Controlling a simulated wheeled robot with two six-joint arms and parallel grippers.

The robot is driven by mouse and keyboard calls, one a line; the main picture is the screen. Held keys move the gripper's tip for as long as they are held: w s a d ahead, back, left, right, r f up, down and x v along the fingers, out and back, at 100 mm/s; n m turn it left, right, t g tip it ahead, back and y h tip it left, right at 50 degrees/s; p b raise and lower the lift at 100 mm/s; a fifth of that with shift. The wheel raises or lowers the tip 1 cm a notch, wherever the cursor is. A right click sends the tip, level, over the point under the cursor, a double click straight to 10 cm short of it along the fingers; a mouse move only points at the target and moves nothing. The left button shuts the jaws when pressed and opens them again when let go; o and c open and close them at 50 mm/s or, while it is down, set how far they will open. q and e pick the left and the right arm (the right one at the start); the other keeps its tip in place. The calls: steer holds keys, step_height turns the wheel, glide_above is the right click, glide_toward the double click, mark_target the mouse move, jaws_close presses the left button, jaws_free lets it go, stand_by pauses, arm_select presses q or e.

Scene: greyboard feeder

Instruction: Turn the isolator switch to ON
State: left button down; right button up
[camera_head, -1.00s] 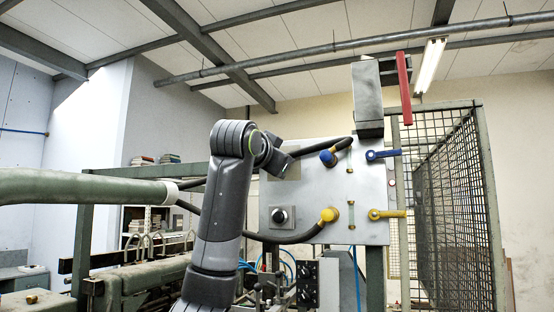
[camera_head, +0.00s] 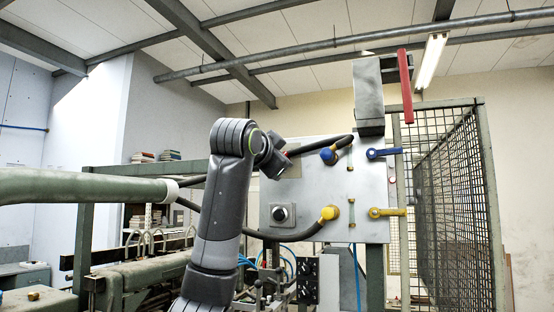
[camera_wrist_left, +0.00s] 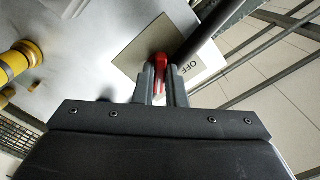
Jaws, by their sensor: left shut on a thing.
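The isolator switch has a red handle (camera_wrist_left: 160,62) on a pale square plate (camera_wrist_left: 136,53). The word OFF shows on the plate beside the handle; no ON label is readable. My left gripper (camera_wrist_left: 161,78) is shut on the red handle, one finger on each side. In the head view my left gripper (camera_head: 283,162) is at the left part of the grey panel (camera_head: 303,172), where the arm hides most of the switch. A little red shows at the gripper there. My right gripper is not in view.
Blue (camera_head: 384,153) and yellow (camera_head: 387,212) levers stick out at the panel's right edge. Black hoses run to the panel's blue and yellow fittings. A grey box (camera_head: 368,95) with a red bar (camera_head: 404,86) stands above. A mesh guard (camera_head: 450,200) is at right.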

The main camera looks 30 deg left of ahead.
arm_select(q)
steer(key=c, duration=1.5)
jaws_free()
steer(key=shift+r, duration=0.1)
steer(key=shift+b+v, duration=4.65)
steer(key=shift+v, duration=4)
steer(key=shift+d, duration=0.15)
